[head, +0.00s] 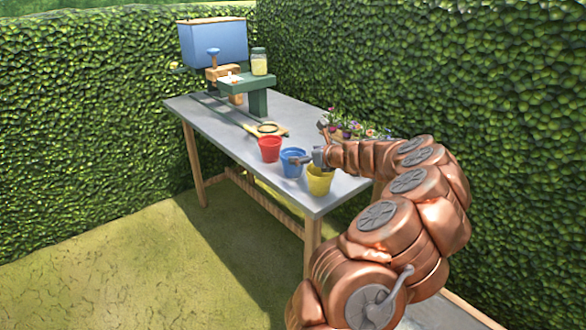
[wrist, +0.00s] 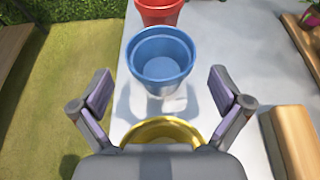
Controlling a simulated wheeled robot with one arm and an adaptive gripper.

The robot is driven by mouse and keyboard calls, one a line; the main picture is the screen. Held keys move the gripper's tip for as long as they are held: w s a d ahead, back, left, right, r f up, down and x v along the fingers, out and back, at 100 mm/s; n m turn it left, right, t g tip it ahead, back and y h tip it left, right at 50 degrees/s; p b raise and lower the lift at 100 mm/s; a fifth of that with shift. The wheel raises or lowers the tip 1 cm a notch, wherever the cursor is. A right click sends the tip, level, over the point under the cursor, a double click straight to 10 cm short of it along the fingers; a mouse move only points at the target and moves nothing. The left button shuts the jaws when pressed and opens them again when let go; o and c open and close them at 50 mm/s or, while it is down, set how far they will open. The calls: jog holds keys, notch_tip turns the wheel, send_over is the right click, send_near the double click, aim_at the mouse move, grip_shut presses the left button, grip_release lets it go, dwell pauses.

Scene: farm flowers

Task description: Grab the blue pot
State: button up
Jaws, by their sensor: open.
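The blue pot (head: 292,162) stands upright on the grey table between a red pot and a yellow pot. In the wrist view the blue pot (wrist: 161,58) is ahead of my gripper (wrist: 161,92), roughly centred between its spread fingers. My gripper is open and empty, and it also shows in the head view (head: 312,159) above the yellow pot, close to the blue pot. I cannot tell whether a finger touches the blue pot in the head view.
The red pot (head: 269,148) stands just beyond the blue one. The yellow pot (head: 319,180) is under my gripper. A wooden planter of flowers (head: 345,132) is at the right. A green stand (head: 248,82) with a jar (head: 259,61) and a blue bin (head: 213,42) are at the far end.

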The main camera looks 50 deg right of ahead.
aim_at(286, 153)
jog(key=shift+x, duration=2.4)
jog(key=shift+r, duration=0.1)
jog(key=c, duration=1.1)
